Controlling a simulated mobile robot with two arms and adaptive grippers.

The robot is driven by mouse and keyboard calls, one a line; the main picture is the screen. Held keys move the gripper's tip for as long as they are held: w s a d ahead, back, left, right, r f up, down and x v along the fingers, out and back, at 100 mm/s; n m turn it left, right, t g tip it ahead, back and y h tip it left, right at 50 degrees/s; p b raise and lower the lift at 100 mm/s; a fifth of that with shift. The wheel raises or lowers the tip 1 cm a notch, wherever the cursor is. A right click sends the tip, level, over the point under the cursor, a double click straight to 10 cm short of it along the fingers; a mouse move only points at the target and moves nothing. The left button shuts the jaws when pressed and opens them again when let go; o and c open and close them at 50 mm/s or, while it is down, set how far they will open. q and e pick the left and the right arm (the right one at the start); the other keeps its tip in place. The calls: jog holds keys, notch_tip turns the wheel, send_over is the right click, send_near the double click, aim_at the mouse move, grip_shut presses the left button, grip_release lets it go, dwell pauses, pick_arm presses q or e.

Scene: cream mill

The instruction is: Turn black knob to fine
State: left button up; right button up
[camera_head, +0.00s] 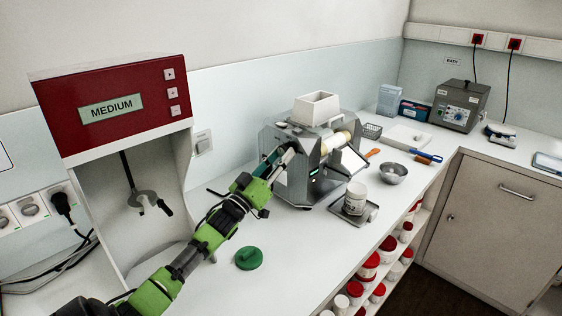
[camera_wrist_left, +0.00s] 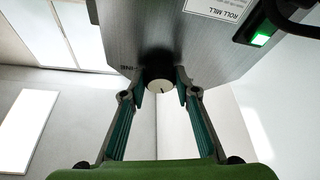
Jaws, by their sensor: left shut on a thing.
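The roll mill (camera_head: 310,170) is a grey metal machine with a white hopper on top, standing on the white bench. Its side panel (camera_wrist_left: 215,50) fills the top of the left wrist view. The knob (camera_wrist_left: 160,86) there shows a pale round face with a short dark pointer line and a dark surround. Letters reading about "INE" show left of it. My left gripper (camera_wrist_left: 160,92) is shut on the knob, one fingertip on each side. In the head view my left gripper (camera_head: 277,158) reaches the mill's left side, and the knob is hidden. My right gripper is not in view.
A green lid (camera_head: 248,258) lies on the bench near my left arm. A red-topped cabinet (camera_head: 112,105) reads "MEDIUM". A green lamp (camera_wrist_left: 260,40) glows on the mill.

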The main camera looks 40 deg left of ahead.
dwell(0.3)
pick_arm(q)
jog(key=o, duration=1.1)
jog(key=shift+s+f, duration=0.1)
jog(key=v, duration=1.1)
jog(key=shift+s, duration=0.4)
jog(key=shift+a+f, duration=0.1)
